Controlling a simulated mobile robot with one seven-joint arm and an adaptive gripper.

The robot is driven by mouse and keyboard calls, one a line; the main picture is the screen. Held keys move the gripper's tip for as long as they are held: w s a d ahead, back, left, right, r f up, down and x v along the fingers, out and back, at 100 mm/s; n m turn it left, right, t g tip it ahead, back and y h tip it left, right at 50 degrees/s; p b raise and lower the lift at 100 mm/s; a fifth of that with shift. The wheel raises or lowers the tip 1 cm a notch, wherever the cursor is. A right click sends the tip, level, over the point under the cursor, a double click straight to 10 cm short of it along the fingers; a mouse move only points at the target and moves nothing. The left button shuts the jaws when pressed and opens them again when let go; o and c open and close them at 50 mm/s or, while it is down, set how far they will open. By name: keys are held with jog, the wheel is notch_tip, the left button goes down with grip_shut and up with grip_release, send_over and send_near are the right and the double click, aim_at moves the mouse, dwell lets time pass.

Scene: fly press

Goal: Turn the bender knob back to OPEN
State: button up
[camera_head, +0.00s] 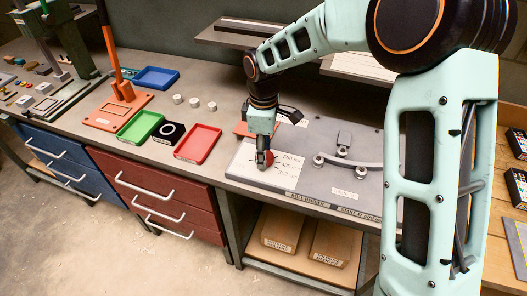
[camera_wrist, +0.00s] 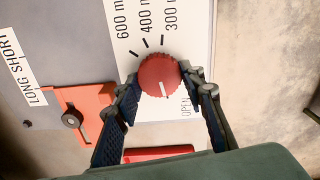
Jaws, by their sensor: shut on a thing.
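The round red bender knob (camera_wrist: 160,76) sits on a white scale plate (camera_wrist: 194,30) marked 600, 400 and 300 mm, with OPEN below and to the right of the knob in the wrist view. The white line on the knob points down in that view, slightly left of the word OPEN. My gripper (camera_wrist: 165,80) is shut on the knob, one finger on either side. In the head view my gripper (camera_head: 264,160) reaches down onto the plate (camera_head: 242,166) and mostly hides the knob (camera_head: 271,160).
The roll bender (camera_head: 352,163) stands right of the plate. An orange piece (camera_wrist: 82,112) with a dark round part lies close to my left finger in the wrist view. Red (camera_head: 198,144) and green (camera_head: 140,126) trays and several small pale cylinders (camera_head: 194,102) are to the left.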

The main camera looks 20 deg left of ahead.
jog(key=o, duration=1.2)
jog(key=shift+c, duration=0.2)
notch_tip(320, 180, up, 12)
